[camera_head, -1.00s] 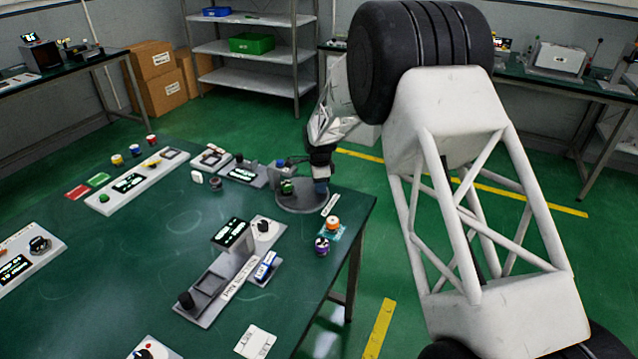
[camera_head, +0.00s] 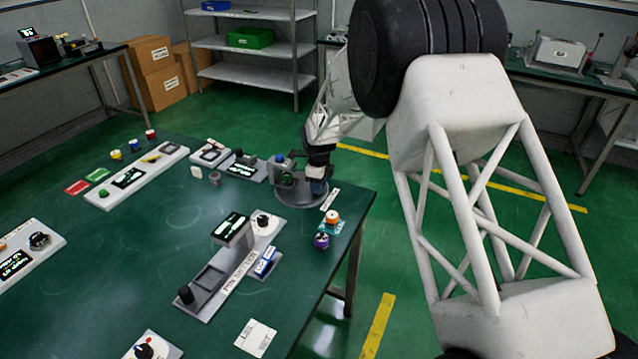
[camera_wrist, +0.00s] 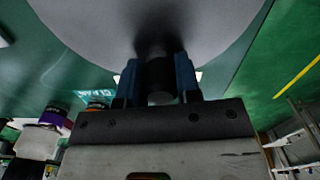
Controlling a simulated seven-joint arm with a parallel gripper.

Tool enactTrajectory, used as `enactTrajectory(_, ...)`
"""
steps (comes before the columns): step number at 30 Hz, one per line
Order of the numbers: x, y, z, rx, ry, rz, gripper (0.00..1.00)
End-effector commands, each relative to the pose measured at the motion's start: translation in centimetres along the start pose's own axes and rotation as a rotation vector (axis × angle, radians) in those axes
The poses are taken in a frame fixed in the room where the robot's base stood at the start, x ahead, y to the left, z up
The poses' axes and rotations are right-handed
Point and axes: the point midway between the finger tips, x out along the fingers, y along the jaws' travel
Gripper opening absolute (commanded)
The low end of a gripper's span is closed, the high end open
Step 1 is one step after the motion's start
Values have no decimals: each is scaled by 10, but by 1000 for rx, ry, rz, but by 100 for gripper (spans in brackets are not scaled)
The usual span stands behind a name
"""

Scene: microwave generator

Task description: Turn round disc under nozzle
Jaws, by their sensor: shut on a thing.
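The round disc (camera_head: 300,199) is a flat grey plate at the right back corner of the green table. A small green part (camera_head: 288,179) sits on its left side, beside a grey fixture (camera_head: 284,163) at its back left edge. The nozzle cannot be told apart from this fixture. My gripper (camera_head: 317,186) points down at the disc's right side. In the wrist view the grey disc (camera_wrist: 150,25) fills the top, and my blue fingers are closed on a short dark peg (camera_wrist: 159,82) at its edge. The peg is hidden in the head view.
A small teal stand with an orange-topped part (camera_head: 332,217) and a purple part (camera_head: 322,240) stand just in front of the disc. A device with a lit display (camera_head: 232,229) lies further forward. A black-screened module (camera_head: 240,166) stands left of the disc.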

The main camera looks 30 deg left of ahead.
Motion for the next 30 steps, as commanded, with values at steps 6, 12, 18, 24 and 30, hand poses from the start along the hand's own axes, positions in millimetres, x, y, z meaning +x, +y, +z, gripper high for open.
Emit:
enactTrajectory(6, -1, 5, 1, 77, -1, -1, 0)
enactTrajectory(12, -1, 7, 2, 118, -1, -2, 0)
enactTrajectory(18, -1, 8, 2, 132, -1, -1, 0)
enactTrajectory(24, -1, 8, 2, 132, -1, -1, 0)
enactTrajectory(30, -1, 9, 2, 132, -1, 0, 43)
